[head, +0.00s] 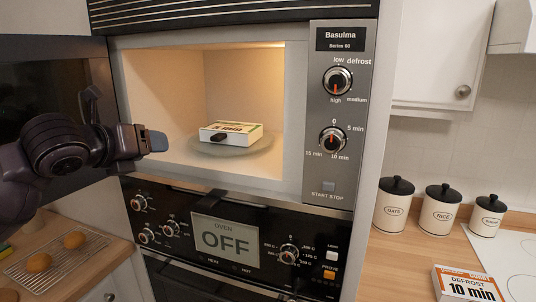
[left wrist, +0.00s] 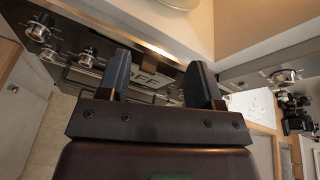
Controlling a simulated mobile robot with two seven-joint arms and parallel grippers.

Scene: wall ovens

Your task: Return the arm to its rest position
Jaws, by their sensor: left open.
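My left gripper (head: 154,141) is at the front left of the open microwave cavity in the head view, beside the opening and left of the food box. In the left wrist view its two dark fingers (left wrist: 160,85) stand apart with nothing between them. A white food box (head: 231,132) with a dark spot on its front lies on the round glass plate (head: 262,148) inside the lit microwave (head: 154,85). The gripper is apart from the box. My right gripper is not in view.
The microwave door (head: 50,88) stands open at left, behind my arm. The oven panel (head: 225,236) reads OFF below. A rack with buns (head: 74,240) lies at lower left. Canisters (head: 440,208) and a defrost card (head: 466,286) stand on the right counter.

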